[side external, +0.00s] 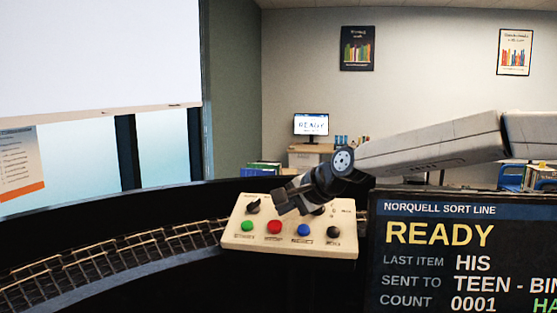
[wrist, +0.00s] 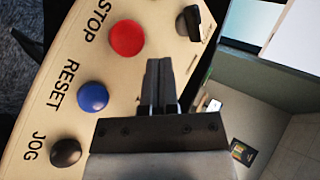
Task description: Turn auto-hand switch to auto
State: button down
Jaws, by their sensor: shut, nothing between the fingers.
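A cream control panel (side external: 290,243) has two dark selector knobs along its back edge. The left knob (side external: 253,206) is uncovered and also shows at the top of the wrist view (wrist: 189,22); the label beside it is too small to read. The other knob (side external: 318,210) is partly hidden behind my gripper. I cannot tell from the labels which knob is the auto-hand switch. My gripper (side external: 281,209) is shut and empty over the back of the panel, to the right of the left knob. In the wrist view its closed fingertips (wrist: 160,64) are apart from that knob.
The panel's front row has green (side external: 247,226), red (side external: 274,227), blue (side external: 303,230) and black (side external: 333,232) buttons. A display (side external: 460,250) reads READY, with green letters "HA" cut off at the edge. A curved roller track (side external: 110,260) runs left.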

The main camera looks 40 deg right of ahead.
aim_at(259, 198)
jog(key=shift+w+a+r, duration=0.1)
jog(key=shift+w+a, duration=0.1)
jog(key=shift+w, duration=0.5)
jog(key=shift+w+a, duration=0.2)
jog(key=shift+w, duration=0.55)
jog(key=shift+w+a+r, duration=0.1)
jog(key=shift+w+a, duration=0.1)
jog(key=shift+w, duration=0.5)
jog(key=shift+w+d+r+n+g+y, duration=0.15)
jog(key=shift+n+g+y, duration=0.2)
jog(key=shift+n, duration=0.2)
jog(key=shift+w+d+f+n+g+y, duration=0.1)
jog(key=shift+n+g+y, duration=0.2)
jog(key=shift+n, duration=0.25)
jog(key=shift+w+d+r+n+g+y, duration=0.15)
jog(key=shift+n+g+y, duration=0.25)
jog(key=shift+n, duration=0.4)
jog(key=n+g, duration=0.1)
jog(key=w+n+g+y, duration=0.1)
jog(key=n, duration=0.1)
jog(key=n+g, duration=0.2)
jog(key=shift+w+d+r+y, duration=0.15)
jog(key=shift+w+r+y, duration=0.1)
jog(key=shift+w, duration=0.2)
jog(key=shift+w, duration=0.25)
